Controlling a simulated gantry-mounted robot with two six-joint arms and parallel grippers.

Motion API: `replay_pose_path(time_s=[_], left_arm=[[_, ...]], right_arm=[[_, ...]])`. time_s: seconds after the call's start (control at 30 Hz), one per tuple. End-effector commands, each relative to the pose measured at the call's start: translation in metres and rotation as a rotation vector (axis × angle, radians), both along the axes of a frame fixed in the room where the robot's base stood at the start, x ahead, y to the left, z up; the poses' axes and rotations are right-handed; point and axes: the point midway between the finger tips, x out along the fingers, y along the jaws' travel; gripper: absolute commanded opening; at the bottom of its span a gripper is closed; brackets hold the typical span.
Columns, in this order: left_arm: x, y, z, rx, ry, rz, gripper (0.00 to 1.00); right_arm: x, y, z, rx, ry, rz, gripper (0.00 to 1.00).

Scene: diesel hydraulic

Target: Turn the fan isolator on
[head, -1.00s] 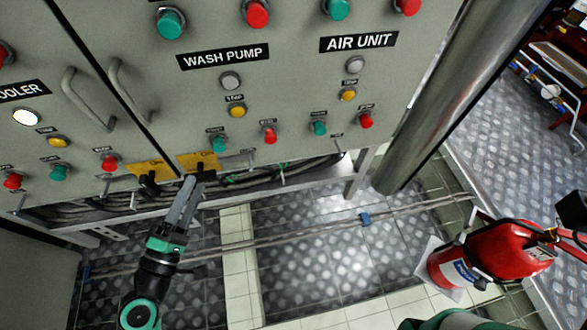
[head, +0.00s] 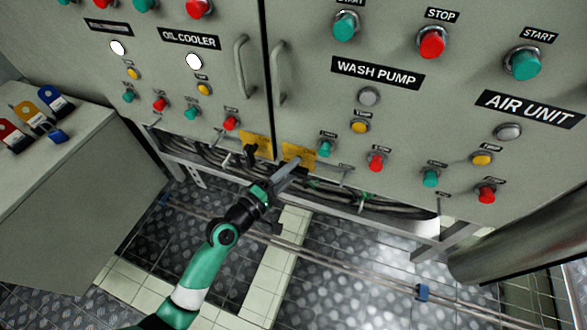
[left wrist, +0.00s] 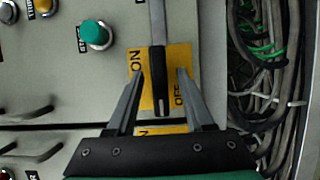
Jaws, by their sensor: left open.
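Two yellow isolator plates sit at the lower edge of the grey cabinet, the left one (head: 257,144) and the right one (head: 299,152). No fan label is readable. A black switch handle (head: 251,154) hangs at the left plate. My left gripper (head: 293,168) is at the right plate. In the left wrist view that plate (left wrist: 178,58) reads ON at left and OFF at right. Its black-tipped lever (left wrist: 159,85) lies between my open fingers (left wrist: 160,74), with a gap on each side. The other plate (left wrist: 160,130) is partly hidden behind the gripper. My right gripper is out of view.
Cabinet door handles (head: 241,68) and several push buttons, such as a green one (head: 324,149), stand out near the plates. Cables (head: 370,202) run below the cabinet edge. A grey box (head: 65,180) with coloured padlocks stands at left.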

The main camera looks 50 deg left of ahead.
Motion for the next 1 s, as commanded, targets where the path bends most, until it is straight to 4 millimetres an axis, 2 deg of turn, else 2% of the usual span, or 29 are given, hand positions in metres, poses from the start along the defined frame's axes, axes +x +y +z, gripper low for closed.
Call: replay_pose_path(time_s=[0.1, 0.33, 0.63, 1.0], left_arm=[[0.0073, 0.0002, 0.0001, 0.0, 0.0, 0.0, 0.53], [0.0079, 0.0002, 0.0001, 0.0, 0.0, 0.0, 0.53], [0.0077, 0.0002, 0.0002, 0.0, 0.0, 0.0, 0.0], [0.0076, 0.0002, 0.001, 0.008, 0.004, 0.0, 0.0]], right_arm=[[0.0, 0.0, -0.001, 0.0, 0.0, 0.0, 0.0], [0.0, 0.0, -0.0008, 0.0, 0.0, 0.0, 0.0], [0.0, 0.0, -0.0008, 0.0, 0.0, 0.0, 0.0], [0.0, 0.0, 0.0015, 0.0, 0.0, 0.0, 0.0]])
